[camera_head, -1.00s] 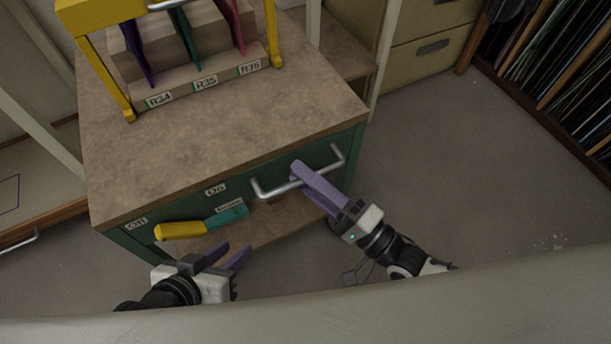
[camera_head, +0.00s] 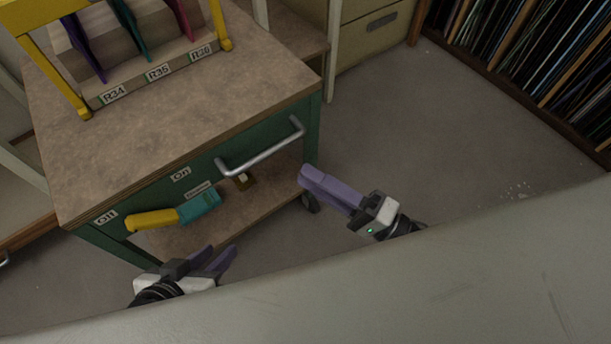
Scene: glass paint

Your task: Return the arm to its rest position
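My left gripper (camera_head: 222,252) is low in the view, in front of the cart's left half. Its two purple fingers are spread apart with nothing between them. My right gripper (camera_head: 306,178) is to the right of the cart, clear of the silver handle (camera_head: 262,158). Its purple fingers overlap from this angle, so I cannot tell whether they are open or shut; no object shows in them. The lever with yellow grip (camera_head: 152,220) and teal part (camera_head: 198,207) is on the cart's green front, between the Off and On labels.
The wooden-topped cart (camera_head: 190,105) carries a yellow frame (camera_head: 222,30) and a labelled rack with several coloured panels. Its lower shelf (camera_head: 225,220) is close behind my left gripper. A record-like shelf (camera_head: 530,50) stands at the right. The floor (camera_head: 420,130) between is clear.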

